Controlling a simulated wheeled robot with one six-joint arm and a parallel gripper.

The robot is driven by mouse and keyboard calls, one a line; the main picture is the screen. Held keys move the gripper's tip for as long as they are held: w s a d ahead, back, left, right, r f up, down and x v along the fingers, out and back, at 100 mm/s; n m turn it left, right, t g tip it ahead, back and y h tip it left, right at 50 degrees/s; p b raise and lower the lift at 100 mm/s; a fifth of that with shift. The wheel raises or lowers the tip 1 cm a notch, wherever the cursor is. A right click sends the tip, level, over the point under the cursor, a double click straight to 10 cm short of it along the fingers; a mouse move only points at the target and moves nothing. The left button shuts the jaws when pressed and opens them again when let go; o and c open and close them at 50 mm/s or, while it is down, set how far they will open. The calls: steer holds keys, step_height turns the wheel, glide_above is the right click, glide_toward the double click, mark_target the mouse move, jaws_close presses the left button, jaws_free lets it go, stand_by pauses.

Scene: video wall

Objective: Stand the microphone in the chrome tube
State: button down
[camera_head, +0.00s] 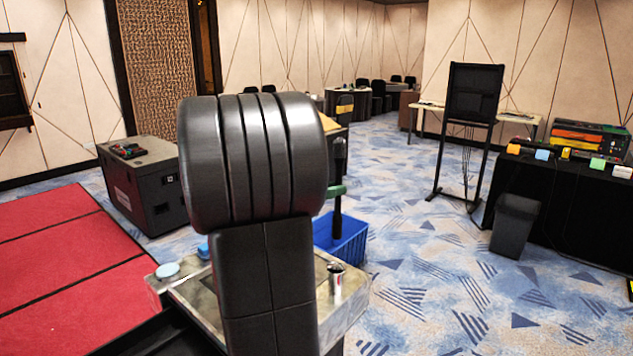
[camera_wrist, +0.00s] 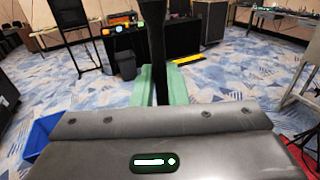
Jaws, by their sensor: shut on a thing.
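The dark microphone (camera_head: 338,213) is upright in the head view, with its head at the top. My gripper (camera_head: 335,190) has green fingers shut around its handle. In the wrist view the dark microphone (camera_wrist: 156,45) stands between the green fingers of my gripper (camera_wrist: 162,85). The short chrome tube (camera_head: 336,282) stands upright near the right edge of the table (camera_head: 312,323). In the head view the microphone's lower end appears above the tube's mouth, with a gap; depth is hard to tell. The wrist view does not show the tube.
A blue crate (camera_head: 350,246) is behind the table. My dark arm hides the table's middle. A dark case (camera_head: 145,190) stands at the left.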

mark_target(335, 215)
step_height(335, 215, down, 6)
steer(key=b, duration=0.5)
steer(key=shift+s+d+f+b, duration=0.1)
steer(key=shift+f+b, duration=0.1)
steer(key=shift+b, duration=0.2)
steer(key=shift+f+b, duration=1.85)
steer(key=shift+f, duration=1.3)
steer(key=shift+f+b, duration=0.85)
steer(key=shift+f, duration=0.3)
steer(key=c, duration=1.4)
jaws_free()
steer(key=shift+o, duration=0.2)
steer(key=b+v, duration=0.1)
steer(key=v, duration=1.3)
steer(key=shift+d, duration=0.1)
